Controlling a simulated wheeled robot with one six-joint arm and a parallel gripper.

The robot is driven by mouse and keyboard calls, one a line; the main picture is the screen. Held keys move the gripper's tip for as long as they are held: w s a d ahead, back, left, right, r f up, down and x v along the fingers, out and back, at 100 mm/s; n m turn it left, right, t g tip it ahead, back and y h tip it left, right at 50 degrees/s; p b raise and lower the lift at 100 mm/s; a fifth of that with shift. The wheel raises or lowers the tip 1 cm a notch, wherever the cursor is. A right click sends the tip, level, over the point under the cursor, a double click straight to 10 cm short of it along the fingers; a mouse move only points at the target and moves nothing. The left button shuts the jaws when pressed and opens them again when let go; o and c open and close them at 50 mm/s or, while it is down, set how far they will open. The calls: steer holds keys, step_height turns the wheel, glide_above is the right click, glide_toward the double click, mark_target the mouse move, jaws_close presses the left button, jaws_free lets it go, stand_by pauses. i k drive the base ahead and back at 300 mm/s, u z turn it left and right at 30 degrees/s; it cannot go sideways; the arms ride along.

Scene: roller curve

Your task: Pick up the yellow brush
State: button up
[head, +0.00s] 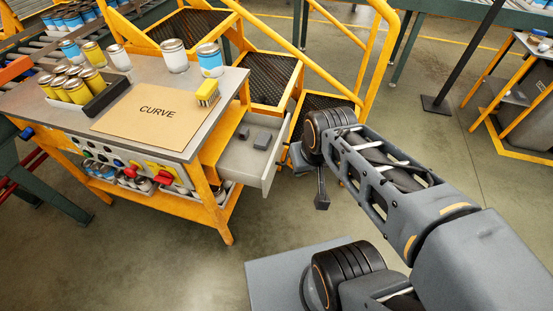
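The yellow brush (206,91) has pale bristles below its yellow top. It rests at the right end of the workbench top, at the upper right corner of the brown CURVE board (150,119). My gripper (321,203) hangs at the end of my arm, to the right of and lower in the picture than the brush, well apart from it. It is small and seen from an angle where its finger gap does not show. I see nothing held in it.
An open drawer (278,166) with grey blocks (263,139) juts out between the bench and my gripper. Blue-and-white (210,60) and white cans (174,55) stand behind the brush. Yellow stairs (267,80) with railings rise behind.

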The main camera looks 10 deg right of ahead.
mark_target(206, 93)
steer(key=u, duration=0.5)
steer(key=k, duration=0.6)
steer(key=u, duration=1)
steer(key=i, duration=1.55)
steer(key=z, duration=0.95)
steer(key=i, duration=0.25)
steer(key=z, duration=0.4)
